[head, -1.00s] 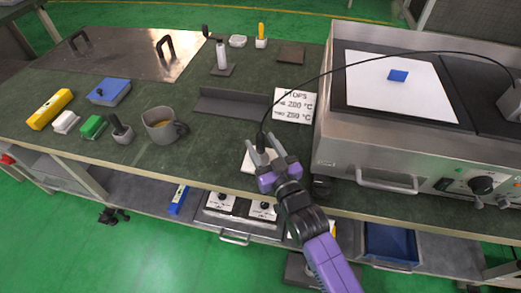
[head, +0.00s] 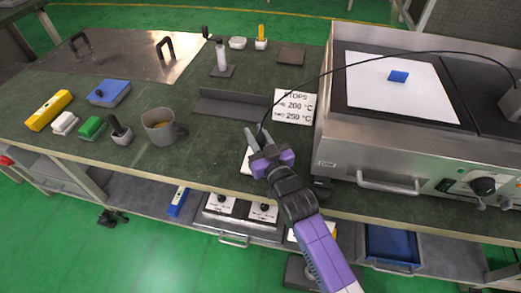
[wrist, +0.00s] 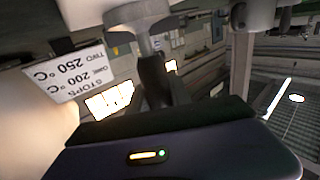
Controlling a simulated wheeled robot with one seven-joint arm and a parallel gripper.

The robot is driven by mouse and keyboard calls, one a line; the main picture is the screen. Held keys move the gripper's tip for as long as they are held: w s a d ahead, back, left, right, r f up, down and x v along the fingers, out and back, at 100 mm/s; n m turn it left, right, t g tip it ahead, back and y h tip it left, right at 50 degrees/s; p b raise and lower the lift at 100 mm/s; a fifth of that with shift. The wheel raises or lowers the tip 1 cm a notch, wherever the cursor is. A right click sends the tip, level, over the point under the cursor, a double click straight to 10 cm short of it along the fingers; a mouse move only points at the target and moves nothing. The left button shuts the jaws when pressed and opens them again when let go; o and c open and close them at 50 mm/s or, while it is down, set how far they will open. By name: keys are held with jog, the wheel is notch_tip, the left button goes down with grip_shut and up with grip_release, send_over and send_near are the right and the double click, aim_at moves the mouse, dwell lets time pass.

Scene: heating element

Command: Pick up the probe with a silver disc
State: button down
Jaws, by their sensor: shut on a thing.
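My gripper (head: 258,138) is over the front edge of the green bench, left of the griddle. It is shut on the probe (head: 262,134), whose thin black cable arcs right over the griddle. In the wrist view the probe shows as a dark handle (wrist: 154,78) with a grey metal disc-like end (wrist: 140,14) at the top of the picture. In the head view the disc is hidden or too small to make out. A white pad (head: 245,163) shows partly behind my gripper; I cannot tell whether the probe touches it.
A sign (head: 295,107) and dark angle piece (head: 228,105) lie behind my gripper. A mug (head: 160,128) stands left. Bench between mug and gripper is clear.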

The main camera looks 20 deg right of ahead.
notch_tip(320, 180, up, 20)
jog(key=p, duration=0.4)
dwell(0.3)
